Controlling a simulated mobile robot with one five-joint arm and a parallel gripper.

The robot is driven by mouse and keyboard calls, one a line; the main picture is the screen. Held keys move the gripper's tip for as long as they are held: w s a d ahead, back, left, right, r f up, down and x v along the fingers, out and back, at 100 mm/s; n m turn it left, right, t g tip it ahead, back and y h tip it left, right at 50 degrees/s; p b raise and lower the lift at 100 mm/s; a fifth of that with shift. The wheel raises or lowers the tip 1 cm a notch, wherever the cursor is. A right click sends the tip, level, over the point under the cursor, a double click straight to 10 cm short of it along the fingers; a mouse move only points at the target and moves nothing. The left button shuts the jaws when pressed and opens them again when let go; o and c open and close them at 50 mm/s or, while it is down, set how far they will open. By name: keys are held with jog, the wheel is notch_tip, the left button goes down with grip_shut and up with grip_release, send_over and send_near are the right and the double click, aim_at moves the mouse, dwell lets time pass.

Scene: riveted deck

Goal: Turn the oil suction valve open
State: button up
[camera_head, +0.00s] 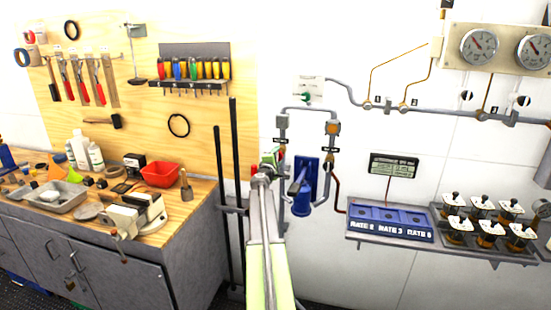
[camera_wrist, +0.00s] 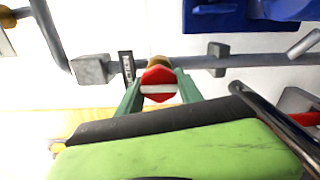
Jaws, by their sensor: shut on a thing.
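A red knob (camera_wrist: 158,76) with a white bar across its face sits on a brass-coloured fitting on a grey pipe (camera_wrist: 215,62). It is the valve in my gripper; its label (camera_wrist: 126,67) is too small to read. My gripper (camera_wrist: 159,92) has its green fingers on both sides of the knob, shut on it. In the wrist view the white bar lies across the pictured fingers, about parallel to the pipe. In the head view my gripper (camera_head: 270,159) reaches the pipework left of the blue pump (camera_head: 304,182), and the knob is mostly hidden.
A second red handle (camera_wrist: 305,118) shows at the right of the wrist view. A blue tray (camera_head: 390,222) and a rack of several bottles (camera_head: 485,225) are at right. A workbench (camera_head: 190,212) with tools stands at left, with upright black bars beside it.

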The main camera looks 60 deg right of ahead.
jog(key=shift+s+d, duration=0.15)
jog(key=shift+s, duration=0.15)
jog(key=o, duration=1.4)
jog(key=shift+w+n, duration=0.1)
jog(key=shift+n, duration=0.2)
jog(key=v, duration=1.7)
jog(key=shift+a, duration=0.25)
jog(key=shift+w, duration=0.15)
